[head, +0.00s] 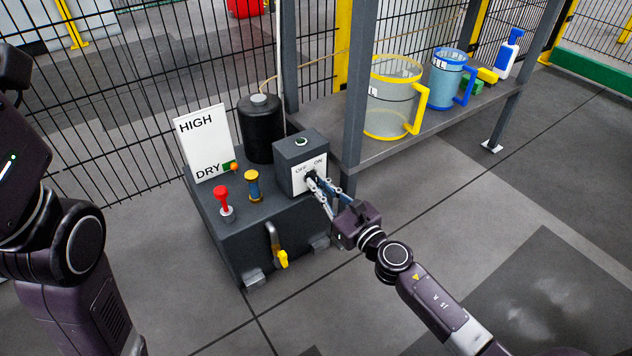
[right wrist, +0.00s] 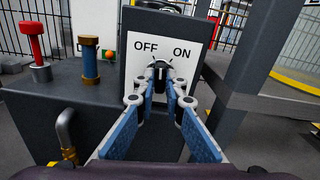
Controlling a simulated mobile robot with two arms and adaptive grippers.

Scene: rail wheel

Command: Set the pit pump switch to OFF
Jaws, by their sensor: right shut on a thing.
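The pit pump switch is on a grey control box (head: 301,152) with a white plate marked OFF on the left and ON on the right. The plate (right wrist: 185,100) also shows in the right wrist view. The dark switch knob (right wrist: 160,76) sits between and just below the two words. My right gripper (head: 312,181) is shut on the knob; its fingertips (right wrist: 160,72) meet around it and partly hide it. I cannot tell which word the knob points to. My left arm is at the left edge of the head view, its gripper out of view.
The box stands on a dark pump unit with a red-topped lever (head: 223,197), a brass-and-blue fitting (head: 254,185), a black cylinder (head: 260,128) and a HIGH/DRY board (head: 203,140). A shelf (head: 400,146) holding jugs and its grey post stand close right. Front floor is clear.

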